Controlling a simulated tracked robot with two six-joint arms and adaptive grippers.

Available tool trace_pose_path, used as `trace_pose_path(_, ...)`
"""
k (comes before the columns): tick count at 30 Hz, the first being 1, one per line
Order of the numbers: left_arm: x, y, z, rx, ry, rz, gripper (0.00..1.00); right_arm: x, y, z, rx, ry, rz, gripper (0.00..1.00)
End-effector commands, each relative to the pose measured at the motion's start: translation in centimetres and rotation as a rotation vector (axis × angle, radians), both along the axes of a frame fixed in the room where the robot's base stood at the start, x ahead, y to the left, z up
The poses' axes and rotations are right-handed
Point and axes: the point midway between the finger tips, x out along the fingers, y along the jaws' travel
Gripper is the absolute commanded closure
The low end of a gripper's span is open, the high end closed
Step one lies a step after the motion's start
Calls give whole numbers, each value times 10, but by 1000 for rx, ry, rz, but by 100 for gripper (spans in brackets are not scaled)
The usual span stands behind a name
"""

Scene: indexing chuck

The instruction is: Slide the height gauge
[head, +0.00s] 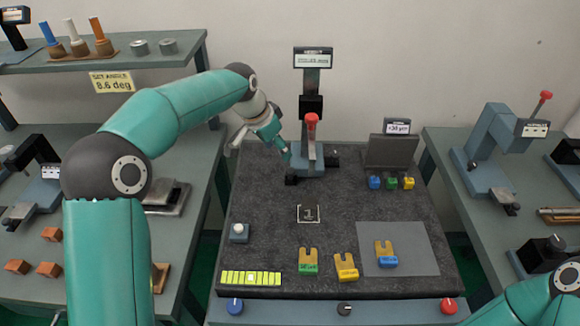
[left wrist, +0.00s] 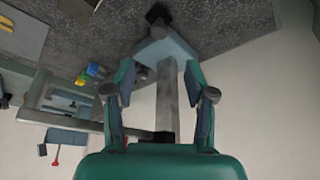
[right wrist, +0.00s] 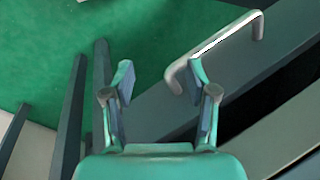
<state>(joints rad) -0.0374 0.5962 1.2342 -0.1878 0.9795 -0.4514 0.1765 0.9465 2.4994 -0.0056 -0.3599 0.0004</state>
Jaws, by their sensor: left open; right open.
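The height gauge stands upright at the back of the dark mat, with a blue-grey base (head: 308,167), a grey column, a red knob (head: 311,120) and a display (head: 313,57) on top. My left gripper (head: 285,155) is open just left of the gauge, low near its base. In the left wrist view, the gauge's base (left wrist: 167,48) and column (left wrist: 167,100) appear between the open fingers; I cannot tell whether they touch. My right gripper (right wrist: 158,75) is open and empty, away from the gauge, and lies outside the head view.
Right of the gauge stand a dark grey plate (head: 390,152) and small blue, green and yellow blocks (head: 391,183). Forked gauges (head: 308,262) lie near the mat's front. The mat's middle is mostly clear. A metal handle (right wrist: 225,45) shows beside my right gripper.

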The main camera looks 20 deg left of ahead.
Motion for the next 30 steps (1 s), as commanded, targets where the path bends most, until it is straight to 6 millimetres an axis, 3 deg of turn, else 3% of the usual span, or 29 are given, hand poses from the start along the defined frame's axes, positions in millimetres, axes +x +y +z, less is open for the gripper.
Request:
trace_pose_path(9, 22, -11, -64, -1, 5, 3, 45, 0, 0, 13, 0, -1, 0, 43)
trace_pose_path(15, 32, -16, -92, -1, 4, 3, 45, 0, 0, 18, 0, -1, 0, 43)
trace_pose_path(21, 37, -18, -103, 0, 1, 4, 45, 0, 0, 20, 0, -1, 0, 43)
trace_pose_path(30, 37, -19, -104, -1, 0, 4, 48, 0, 0, 20, 0, -1, 0, 43)
